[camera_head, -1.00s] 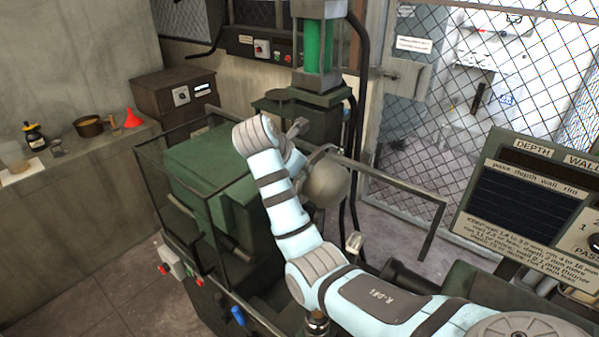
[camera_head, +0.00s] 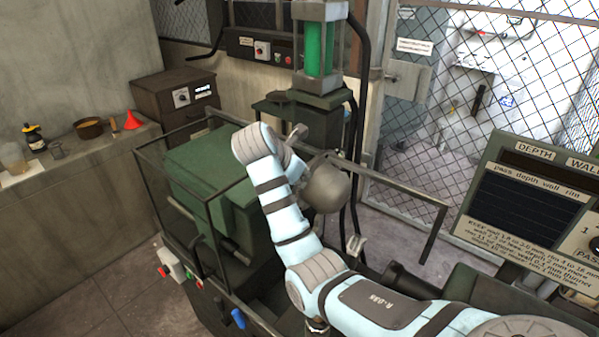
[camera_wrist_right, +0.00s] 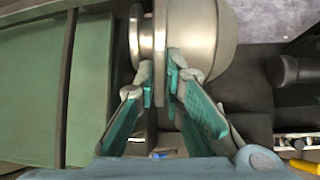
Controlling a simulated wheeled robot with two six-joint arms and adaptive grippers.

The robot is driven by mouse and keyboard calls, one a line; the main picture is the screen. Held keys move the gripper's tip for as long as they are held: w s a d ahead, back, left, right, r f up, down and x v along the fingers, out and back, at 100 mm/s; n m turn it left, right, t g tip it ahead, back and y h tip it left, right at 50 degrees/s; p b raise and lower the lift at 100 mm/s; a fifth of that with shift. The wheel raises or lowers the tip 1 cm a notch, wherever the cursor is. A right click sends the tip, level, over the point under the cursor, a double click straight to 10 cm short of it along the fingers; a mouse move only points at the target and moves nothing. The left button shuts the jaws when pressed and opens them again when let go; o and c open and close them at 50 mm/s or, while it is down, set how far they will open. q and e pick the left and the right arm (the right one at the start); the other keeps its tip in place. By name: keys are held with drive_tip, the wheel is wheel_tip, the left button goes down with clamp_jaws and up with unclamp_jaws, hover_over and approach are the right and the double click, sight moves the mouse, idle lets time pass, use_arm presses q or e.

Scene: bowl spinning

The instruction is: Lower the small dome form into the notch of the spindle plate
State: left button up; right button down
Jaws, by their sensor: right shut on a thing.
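The small dome form (camera_head: 326,187) is a dull grey metal dome beside the end of my right arm in the head view. In the right wrist view the dome form (camera_wrist_right: 215,35) fills the top middle, with a narrower grooved neck at its left. My right gripper (camera_wrist_right: 161,76) has its teal-padded fingers closed at this neck. In the head view the arm hides most of the gripper. I cannot make out the spindle plate or its notch for certain, nor whether the dome form touches it. My left gripper is not in view.
A green machine housing (camera_head: 210,175) inside a dark rail frame (camera_head: 400,188) lies left of the arm. A green-cylinder press (camera_head: 320,50) stands behind. A gauge panel (camera_head: 535,195) is at the right.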

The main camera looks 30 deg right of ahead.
drive_tip(key=shift+n+g, duration=0.5)
drive_tip(key=shift+g, duration=0.2)
drive_tip(key=shift+s+a+f, duration=0.15)
drive_tip(key=shift+s+f, duration=0.05)
drive_tip(key=shift+f, duration=0.65)
drive_tip(key=shift+s+a+f, duration=0.15)
drive_tip(key=shift+s+f, duration=0.05)
drive_tip(key=shift+f, duration=0.7)
drive_tip(key=shift+s+a+f, duration=0.15)
drive_tip(key=shift+s+f, duration=0.05)
drive_tip(key=shift+f, duration=0.65)
drive_tip(key=shift+f, duration=0.5)
drive_tip(key=shift+f, duration=0.65)
drive_tip(key=shift+f, duration=0.2)
drive_tip(key=shift+w+f, duration=0.25)
drive_tip(key=shift+f, duration=0.3)
drive_tip(key=shift+f, duration=0.5)
drive_tip(key=shift+f, duration=0.3)
